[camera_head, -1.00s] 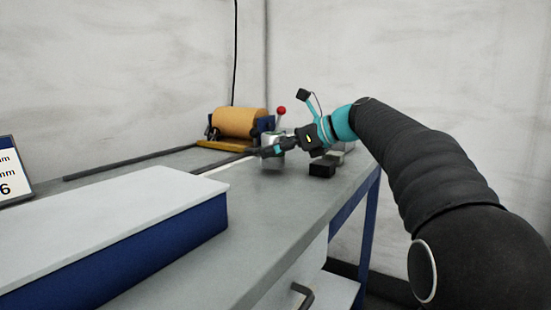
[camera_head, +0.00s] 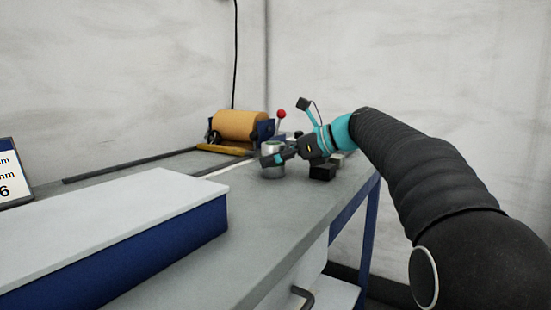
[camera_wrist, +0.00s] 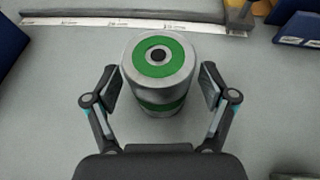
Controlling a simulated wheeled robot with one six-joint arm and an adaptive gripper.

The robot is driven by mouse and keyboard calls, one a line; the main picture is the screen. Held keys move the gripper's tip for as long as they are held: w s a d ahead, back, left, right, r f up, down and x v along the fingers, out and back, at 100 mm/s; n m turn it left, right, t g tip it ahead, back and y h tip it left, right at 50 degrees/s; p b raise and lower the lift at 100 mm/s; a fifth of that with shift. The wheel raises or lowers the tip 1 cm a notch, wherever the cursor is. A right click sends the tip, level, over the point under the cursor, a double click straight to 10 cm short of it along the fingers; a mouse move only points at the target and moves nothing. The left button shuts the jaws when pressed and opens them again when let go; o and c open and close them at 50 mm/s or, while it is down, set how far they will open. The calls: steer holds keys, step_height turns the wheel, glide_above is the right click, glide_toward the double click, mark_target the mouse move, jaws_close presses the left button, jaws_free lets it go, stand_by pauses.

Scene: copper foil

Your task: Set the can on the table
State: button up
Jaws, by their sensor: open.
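The can (camera_wrist: 158,62) is a silver cylinder with a green ring and a dark centre on its top and a green band on its side. It stands upright on the grey table (camera_head: 262,215), near the far right part; its silver body also shows in the head view (camera_head: 273,172). My gripper (camera_wrist: 160,88) is open, with one finger on each side of the can and a narrow gap at both sides. In the head view my gripper (camera_head: 274,158) covers part of the can.
A black block (camera_head: 322,173) lies just right of the can. Behind stands a copper-coloured roll (camera_head: 240,125) on a blue-sided holder, near a red-knobbed lever (camera_head: 281,114). A blue box with a white top (camera_head: 110,222) fills the near left. The table in front of the can is clear.

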steer(key=p+v, duration=0.1)
steer(key=v, duration=1)
steer(key=shift+s+d+r+p, duration=0.2)
steer(key=shift+s+d+p, duration=0.1)
steer(key=shift+d, duration=0.15)
